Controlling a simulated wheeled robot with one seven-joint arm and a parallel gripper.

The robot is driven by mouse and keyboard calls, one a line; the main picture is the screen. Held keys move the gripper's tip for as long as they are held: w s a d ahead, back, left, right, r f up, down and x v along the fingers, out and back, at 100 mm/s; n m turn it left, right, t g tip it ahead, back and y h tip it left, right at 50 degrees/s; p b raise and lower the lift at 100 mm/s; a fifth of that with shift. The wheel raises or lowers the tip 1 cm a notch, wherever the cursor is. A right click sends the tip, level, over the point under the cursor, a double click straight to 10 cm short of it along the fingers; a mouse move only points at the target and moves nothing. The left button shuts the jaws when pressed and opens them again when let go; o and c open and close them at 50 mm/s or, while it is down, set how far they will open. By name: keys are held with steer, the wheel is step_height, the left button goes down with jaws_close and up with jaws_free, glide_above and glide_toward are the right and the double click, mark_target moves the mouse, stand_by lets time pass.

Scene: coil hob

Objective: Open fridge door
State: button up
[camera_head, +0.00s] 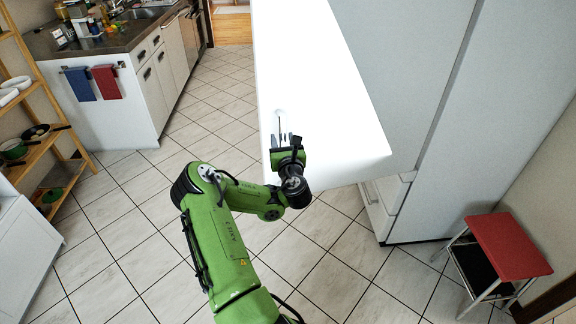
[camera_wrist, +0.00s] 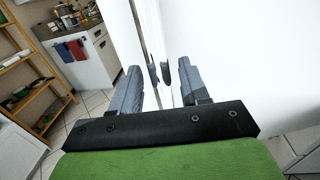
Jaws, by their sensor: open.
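The fridge (camera_head: 490,100) is the tall pale body on the right in the head view. A bright white panel, which looks like the fridge door (camera_head: 315,70), stands out to its left with its lower edge above the floor. How far the door is turned is hard to tell. My gripper (camera_head: 280,128) is open at the lower left part of this panel, close to a thin upright bar, perhaps the handle (camera_head: 280,117). In the wrist view the spread fingers (camera_wrist: 162,80) lie on either side of a thin upright strip beside the white door (camera_wrist: 240,60). Contact cannot be told.
Drawer fronts (camera_head: 388,195) show under the door. A red-topped stool (camera_head: 508,245) stands to the right of the fridge. A counter with a sink (camera_head: 115,35) and hanging towels is at the upper left, with a wooden shelf (camera_head: 40,90) at the left edge. The tiled floor (camera_head: 130,215) between is clear.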

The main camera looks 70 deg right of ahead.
steer(key=b+v, duration=1.3)
steer(key=v, duration=0.1)
steer(key=shift+a+f, duration=0.15)
